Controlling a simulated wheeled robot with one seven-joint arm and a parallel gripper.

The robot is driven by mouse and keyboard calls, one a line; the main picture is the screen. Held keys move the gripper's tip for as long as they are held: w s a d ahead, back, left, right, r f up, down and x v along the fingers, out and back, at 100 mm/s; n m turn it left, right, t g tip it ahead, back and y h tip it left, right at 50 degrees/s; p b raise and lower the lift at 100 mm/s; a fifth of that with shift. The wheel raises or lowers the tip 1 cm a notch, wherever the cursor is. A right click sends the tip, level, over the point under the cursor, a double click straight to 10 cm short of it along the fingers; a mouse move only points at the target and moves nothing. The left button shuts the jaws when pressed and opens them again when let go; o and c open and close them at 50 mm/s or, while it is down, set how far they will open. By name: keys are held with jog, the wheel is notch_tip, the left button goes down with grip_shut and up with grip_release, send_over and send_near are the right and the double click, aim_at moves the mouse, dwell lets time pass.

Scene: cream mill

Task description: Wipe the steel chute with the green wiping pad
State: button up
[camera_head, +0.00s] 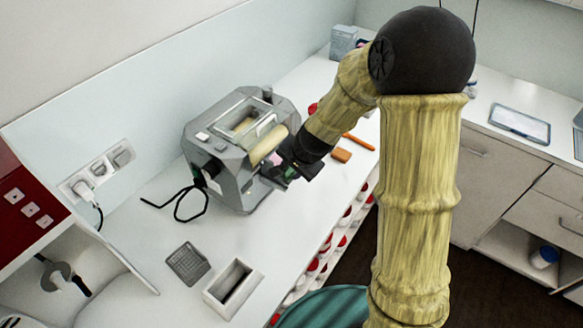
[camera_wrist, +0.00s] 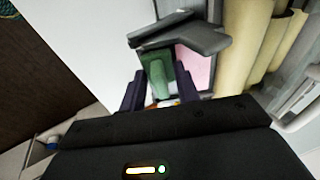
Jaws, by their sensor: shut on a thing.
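The green wiping pad (camera_wrist: 157,62) is held between the two dark fingers of my gripper (camera_wrist: 159,74) in the wrist view. In the head view my gripper (camera_head: 289,174) is at the front of the grey mill (camera_head: 238,190), with a bit of green showing at its tip. The steel chute (camera_wrist: 190,40) is a grey angled piece just beyond the pad in the wrist view. The pad's far edge is close to it; I cannot tell whether they touch. In the head view my gripper hides much of the chute.
The mill's cream rollers (camera_head: 266,145) are close beside my gripper. A pink patch (camera_wrist: 196,66) lies beside the pad. An orange-brown block (camera_head: 341,155) and an orange tool (camera_head: 359,142) lie to the right. A white open box (camera_head: 247,270) and a grey grid (camera_head: 187,262) are nearer.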

notch_tip(320, 180, up, 8)
jog(key=d+p, duration=0.1)
jog(key=p, duration=0.4)
jog(key=shift+s+f+p, duration=0.15)
jog(key=shift+s+p, duration=0.15)
jog(key=shift+s, duration=0.1)
jog(key=shift+w+f, duration=0.1)
